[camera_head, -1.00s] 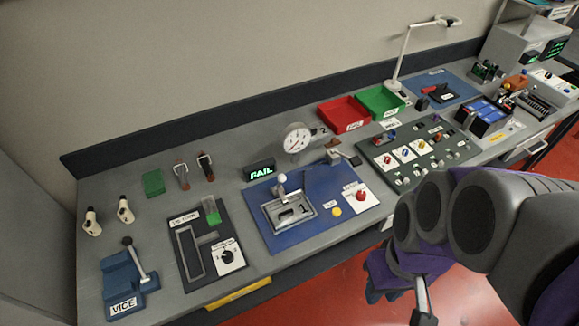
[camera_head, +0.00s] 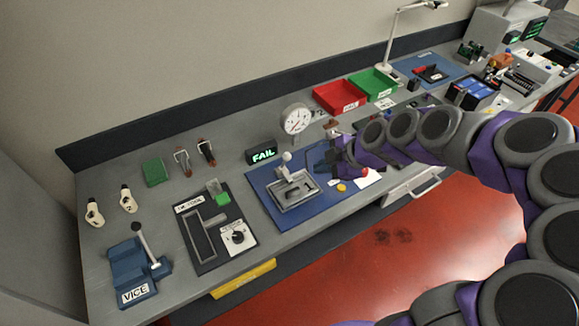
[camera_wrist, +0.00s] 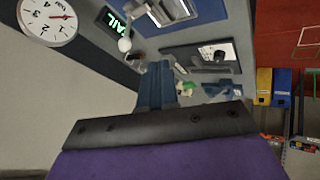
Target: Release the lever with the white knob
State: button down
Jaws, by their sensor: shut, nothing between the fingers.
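The lever's white knob (camera_head: 287,156) stands over a grey metal gate plate (camera_head: 292,190) on a blue panel (camera_head: 262,200). Its stem rises near the back of the slot. The white knob also shows in the wrist view (camera_wrist: 125,45), at upper left, clear of the fingers. My gripper (camera_head: 330,158) is just right of the lever, above the blue panel, apart from the knob. In the wrist view my gripper's dark blue fingers (camera_wrist: 155,72) are shut and empty. In the head view my arm partly hides the fingers and the panel's right side.
A round dial gauge (camera_head: 296,119) and a display reading FAIL (camera_head: 262,152) stand behind the lever. A yellow button (camera_head: 341,187) and a red button (camera_head: 366,173) sit at right. A black panel with a knob (camera_head: 237,237) and a blue vice (camera_head: 135,270) are left.

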jog(key=w+a+f+b, duration=0.2)
jog(key=w+a+f, duration=0.5)
jog(key=shift+w+a+f, duration=0.2)
jog(key=shift+w+f, duration=0.05)
jog(key=shift+w, duration=0.05)
dwell(0.8)
dwell(0.4)
